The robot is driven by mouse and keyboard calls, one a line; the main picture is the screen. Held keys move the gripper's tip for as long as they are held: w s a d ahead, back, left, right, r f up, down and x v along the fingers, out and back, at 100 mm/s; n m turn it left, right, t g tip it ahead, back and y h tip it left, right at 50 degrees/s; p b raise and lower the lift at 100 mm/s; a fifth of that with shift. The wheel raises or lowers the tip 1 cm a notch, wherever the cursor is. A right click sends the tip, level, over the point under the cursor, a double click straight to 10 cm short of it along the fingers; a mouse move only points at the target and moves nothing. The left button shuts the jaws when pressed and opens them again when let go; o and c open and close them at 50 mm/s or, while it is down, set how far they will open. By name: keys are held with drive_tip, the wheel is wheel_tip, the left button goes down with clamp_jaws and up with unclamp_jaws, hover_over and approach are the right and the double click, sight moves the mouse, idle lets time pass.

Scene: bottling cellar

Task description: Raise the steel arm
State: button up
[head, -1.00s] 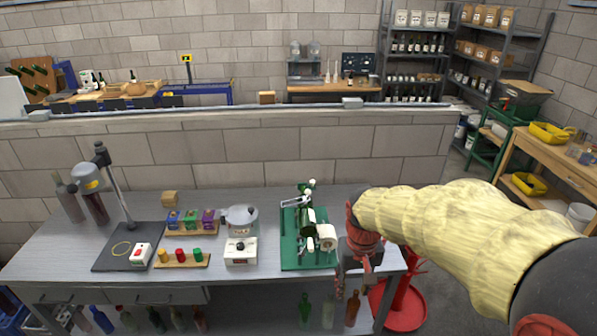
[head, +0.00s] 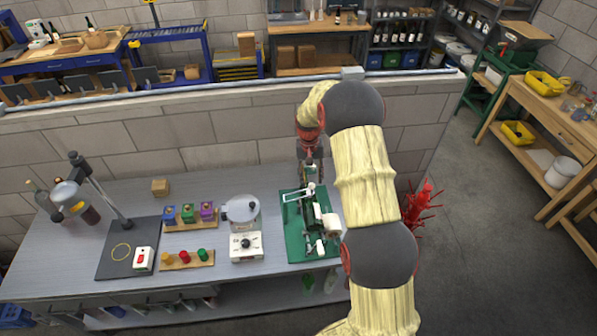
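A small machine with dark and white rollers stands on a green base plate (head: 292,238) on the grey workbench. A pale steel arm (head: 298,194) lies low across the back of this machine, slanting slightly. My gripper (head: 312,176) points down just behind the machine, close to the steel arm's back right end. I cannot tell whether it touches the arm. Its fingers are small and partly hidden, so their opening is unclear.
A white appliance with a round clear top (head: 245,240) stands left of the machine. Coloured knobs on a wooden strip (head: 187,259), small boxes and a lamp stand (head: 100,195) are farther left. A block wall (head: 210,140) runs behind the bench. A red bottle tree (head: 420,205) stands right.

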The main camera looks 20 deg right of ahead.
sight(312, 184)
drive_tip(key=shift+w+r, duration=0.2)
drive_tip(key=shift+w, duration=0.3)
drive_tip(key=shift+w+r, duration=0.2)
drive_tip(key=shift+w, duration=0.3)
drive_tip(key=shift+s+d+f+m, duration=0.15)
drive_tip(key=shift+s, duration=0.3)
drive_tip(key=shift+s+d+f+m, duration=0.1)
drive_tip(key=shift+s+m, duration=0.05)
drive_tip(key=shift+s, duration=0.25)
drive_tip(key=f, duration=0.2)
drive_tip(key=w+f+p, duration=0.1)
drive_tip(key=f, duration=0.1)
drive_tip(key=shift+f+p, duration=0.3)
drive_tip(key=shift+s+d+f, duration=0.1)
drive_tip(key=shift+s+f, duration=0.2)
drive_tip(key=shift+f, duration=0.3)
drive_tip(key=shift+w+f, duration=0.2)
drive_tip(key=shift+f, duration=0.3)
drive_tip(key=shift+s, duration=0.1)
drive_tip(key=shift+r, duration=0.1)
drive_tip(key=shift+c, duration=0.3)
clamp_jaws()
